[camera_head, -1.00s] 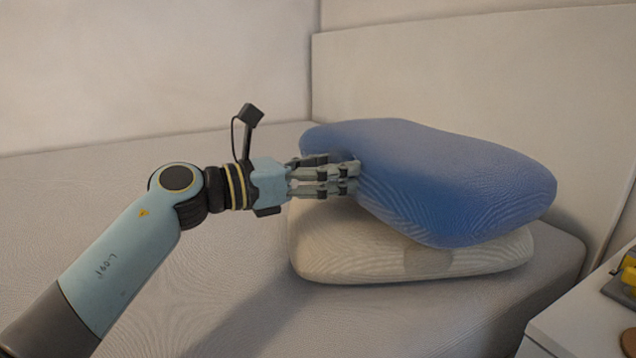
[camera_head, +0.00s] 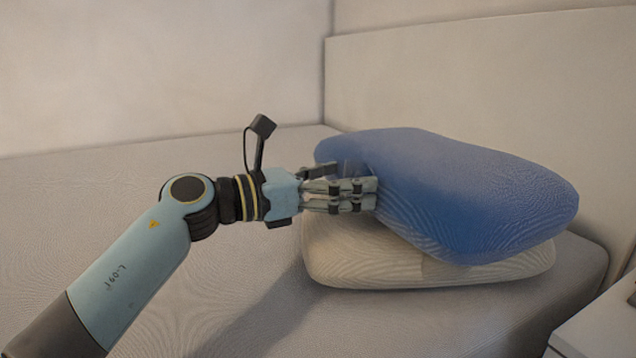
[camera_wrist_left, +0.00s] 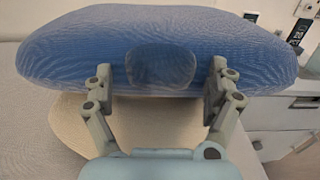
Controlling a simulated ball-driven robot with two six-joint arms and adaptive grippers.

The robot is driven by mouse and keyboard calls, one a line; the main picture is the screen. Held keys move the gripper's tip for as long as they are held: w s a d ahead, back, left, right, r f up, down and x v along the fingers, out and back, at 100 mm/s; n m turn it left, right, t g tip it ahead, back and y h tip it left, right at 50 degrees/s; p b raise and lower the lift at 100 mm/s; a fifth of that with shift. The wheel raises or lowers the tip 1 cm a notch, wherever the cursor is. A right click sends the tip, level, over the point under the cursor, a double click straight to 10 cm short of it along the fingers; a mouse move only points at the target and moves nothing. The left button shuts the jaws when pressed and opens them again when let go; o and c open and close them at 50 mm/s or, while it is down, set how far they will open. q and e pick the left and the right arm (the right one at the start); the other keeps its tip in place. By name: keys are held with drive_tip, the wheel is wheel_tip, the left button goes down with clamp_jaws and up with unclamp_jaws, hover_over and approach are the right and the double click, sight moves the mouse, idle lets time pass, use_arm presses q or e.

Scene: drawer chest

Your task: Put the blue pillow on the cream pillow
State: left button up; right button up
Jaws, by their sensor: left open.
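The blue pillow (camera_head: 470,190) rests on top of the cream pillow (camera_head: 350,262), slightly tilted and overhanging toward the right. The cream pillow lies flat on the bed. My left gripper (camera_head: 372,194) is at the left side of the blue pillow, above the cream one. In the left wrist view, its fingers (camera_wrist_left: 160,82) are spread wide in front of the near edge of the blue pillow (camera_wrist_left: 60,55), with nothing clamped between them. The cream pillow (camera_wrist_left: 150,125) shows below the fingers. Whether the fingertips touch the blue pillow is hard to tell. My right gripper is out of view.
The grey bed (camera_head: 90,190) has free room left of the pillows. A pale headboard (camera_head: 480,85) rises behind them. A white nightstand (camera_head: 600,325) stands at the lower right; drawers (camera_wrist_left: 285,115) show at the right of the left wrist view.

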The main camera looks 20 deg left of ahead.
use_arm(q)
drive_tip(key=v, duration=1.1)
drive_tip(key=shift+p, duration=0.45)
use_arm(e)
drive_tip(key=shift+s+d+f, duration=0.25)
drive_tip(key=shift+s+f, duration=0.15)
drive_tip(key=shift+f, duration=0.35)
use_arm(q)
drive_tip(key=shift+s+a, duration=0.1)
drive_tip(key=shift+s, duration=0.05)
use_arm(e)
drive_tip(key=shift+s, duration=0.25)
